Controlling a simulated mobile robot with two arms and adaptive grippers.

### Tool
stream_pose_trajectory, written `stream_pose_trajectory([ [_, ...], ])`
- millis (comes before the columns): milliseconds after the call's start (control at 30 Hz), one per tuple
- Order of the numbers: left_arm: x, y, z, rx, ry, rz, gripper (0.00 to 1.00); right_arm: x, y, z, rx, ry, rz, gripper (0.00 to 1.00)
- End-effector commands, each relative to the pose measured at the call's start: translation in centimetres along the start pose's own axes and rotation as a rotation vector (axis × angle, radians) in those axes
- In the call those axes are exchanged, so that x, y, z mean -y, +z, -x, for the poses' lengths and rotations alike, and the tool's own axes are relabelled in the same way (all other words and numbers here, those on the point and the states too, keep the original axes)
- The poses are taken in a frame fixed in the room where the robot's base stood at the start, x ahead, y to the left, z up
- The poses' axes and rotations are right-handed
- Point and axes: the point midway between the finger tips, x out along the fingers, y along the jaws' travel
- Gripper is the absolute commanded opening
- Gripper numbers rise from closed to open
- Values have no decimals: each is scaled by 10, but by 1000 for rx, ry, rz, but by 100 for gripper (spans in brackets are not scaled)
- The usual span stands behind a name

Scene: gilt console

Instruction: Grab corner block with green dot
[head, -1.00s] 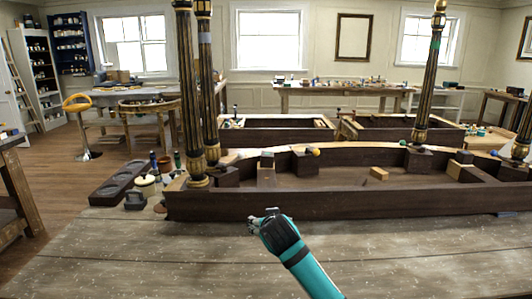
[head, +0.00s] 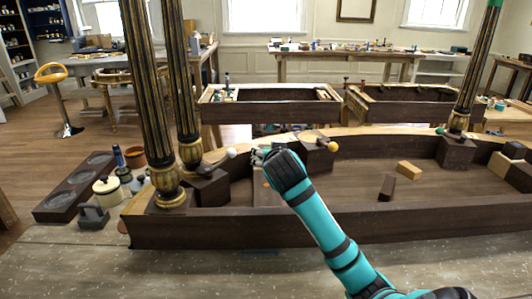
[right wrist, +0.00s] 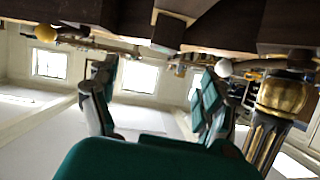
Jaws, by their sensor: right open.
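My right gripper (head: 257,156) is open and empty, raised over the back left part of the dark wooden frame (head: 330,224). In the right wrist view its two fingers (right wrist: 155,98) stand apart with nothing between them. A small green ball (head: 440,131) shows at the back right of the frame, beside a dark corner block (head: 456,153) with a fluted leg on it. This block is far to the right of my right gripper. I cannot see a clear green dot on any block face. My left gripper is not in view.
Gilt fluted legs (head: 178,90) stand at the frame's left end. Near the gripper are a white ball (head: 231,153) and a dark block (head: 317,155) with a yellow ball (head: 333,146). A light wood block (head: 409,170) lies inside the frame.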

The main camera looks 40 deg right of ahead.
Motion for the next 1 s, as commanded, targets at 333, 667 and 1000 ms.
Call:
stream_pose_trajectory([
  [333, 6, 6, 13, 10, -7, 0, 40, 0, -2, -75, 2, 4, 1, 81],
  [667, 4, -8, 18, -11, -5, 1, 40, 2, -2, -104, 0, 1, 0, 81],
  [1000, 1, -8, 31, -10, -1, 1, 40, 8, -4, -147, 2, 2, 1, 81],
])
